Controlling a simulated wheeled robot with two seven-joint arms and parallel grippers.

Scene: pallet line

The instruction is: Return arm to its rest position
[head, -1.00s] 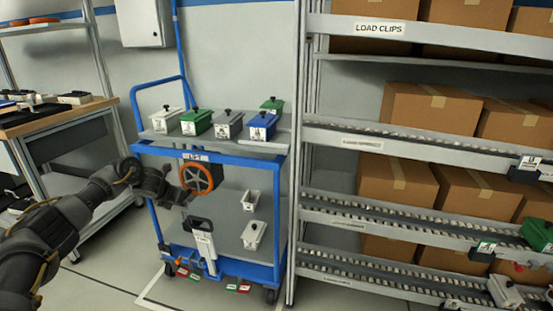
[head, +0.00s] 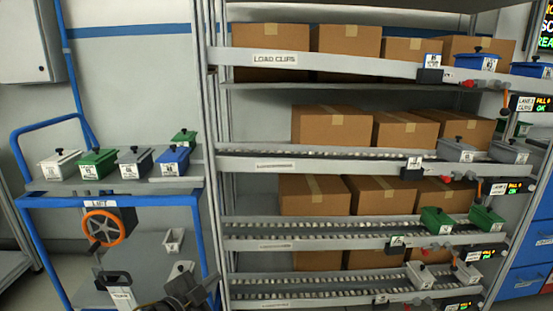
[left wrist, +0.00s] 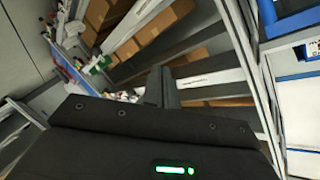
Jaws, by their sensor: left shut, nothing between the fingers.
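My left gripper (head: 188,287) shows dark at the bottom of the head view, in front of the lower right part of the blue trolley (head: 110,201). It is shut and empty. In the left wrist view its shut fingers (left wrist: 162,88) stick up from the dark gripper body, with nothing between them and shelf lanes behind. Most of the left arm lies below the head picture. My right gripper is in neither view.
The trolley's top carries white, green, grey and blue lidded boxes (head: 172,160), and an orange-rimmed wheel (head: 104,228) hangs below. A roller rack (head: 330,165) with cardboard boxes (head: 348,40) and bins fills the middle and right. Part of a white wall cabinet (head: 30,42) shows upper left.

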